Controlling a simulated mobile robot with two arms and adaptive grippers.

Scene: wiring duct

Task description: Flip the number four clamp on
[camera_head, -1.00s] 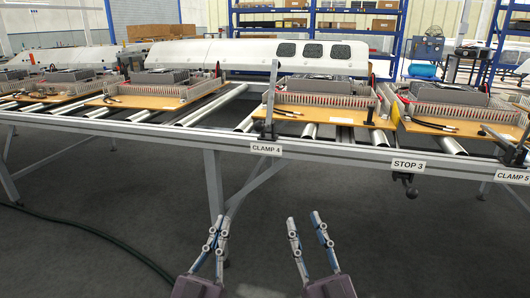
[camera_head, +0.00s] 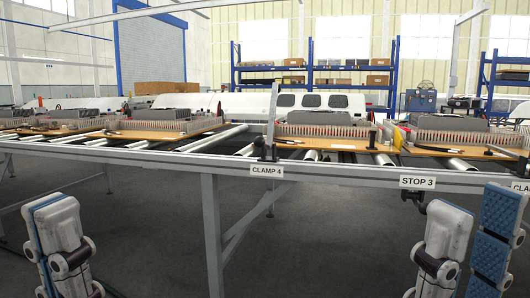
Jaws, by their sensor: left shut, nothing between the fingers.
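The number four clamp (camera_head: 271,126) is on the front rail of the conveyor, just above the white "CLAMP 4" label (camera_head: 266,171). Its grey lever stands nearly upright beside a board with a finned duct assembly (camera_head: 322,128). My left gripper (camera_head: 58,212) is large and close at the lower left, shut and empty, well left of the clamp. My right gripper (camera_head: 476,208) is at the lower right, its two fingers apart with nothing between them. Neither gripper touches the clamp.
The conveyor frame (camera_head: 330,168) crosses the whole view. The "STOP 3" label (camera_head: 417,182) and its dark knob are right of the clamp. Another board (camera_head: 450,142) lies right of that. Floor in front of the clamp is clear.

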